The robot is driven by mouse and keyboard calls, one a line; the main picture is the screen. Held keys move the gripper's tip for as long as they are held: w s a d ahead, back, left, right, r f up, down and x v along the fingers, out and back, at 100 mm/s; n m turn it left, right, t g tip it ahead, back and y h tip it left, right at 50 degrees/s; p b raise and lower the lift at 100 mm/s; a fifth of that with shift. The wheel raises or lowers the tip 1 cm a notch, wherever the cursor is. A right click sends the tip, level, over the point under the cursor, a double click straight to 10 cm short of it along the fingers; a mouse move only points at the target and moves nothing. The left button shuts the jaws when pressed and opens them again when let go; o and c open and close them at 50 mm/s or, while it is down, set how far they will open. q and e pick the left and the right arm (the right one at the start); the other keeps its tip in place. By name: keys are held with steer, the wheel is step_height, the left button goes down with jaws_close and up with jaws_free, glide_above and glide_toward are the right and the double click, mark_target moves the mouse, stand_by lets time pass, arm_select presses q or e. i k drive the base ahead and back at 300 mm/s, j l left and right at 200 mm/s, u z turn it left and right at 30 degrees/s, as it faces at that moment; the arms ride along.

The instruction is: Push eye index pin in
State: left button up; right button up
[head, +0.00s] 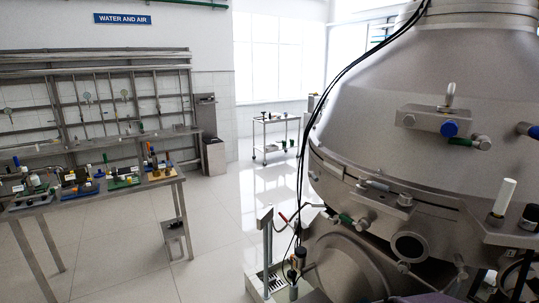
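The large steel separator (400,130) fills the right side of the head view. On its upper flank is a metal block (425,120) with an upright rounded metal pin (450,95), a blue knob (449,128) and a green-handled fitting (470,142). Lower down, a second bracket (385,197) carries a short metal rod and a small round cap (405,199). I cannot tell which of these is the eye index pin, or how far any pin is pushed in. Neither of my grippers shows in this view.
A green-handled valve (346,219) and pipes sit low on the separator. A black cable (303,170) hangs down its left side. A steel bench (95,193) with several small assemblies stands left, a trolley (276,136) at the back. The tiled floor (215,215) between is mostly clear.

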mark_target(449, 129)
steer(key=z, duration=1.4)
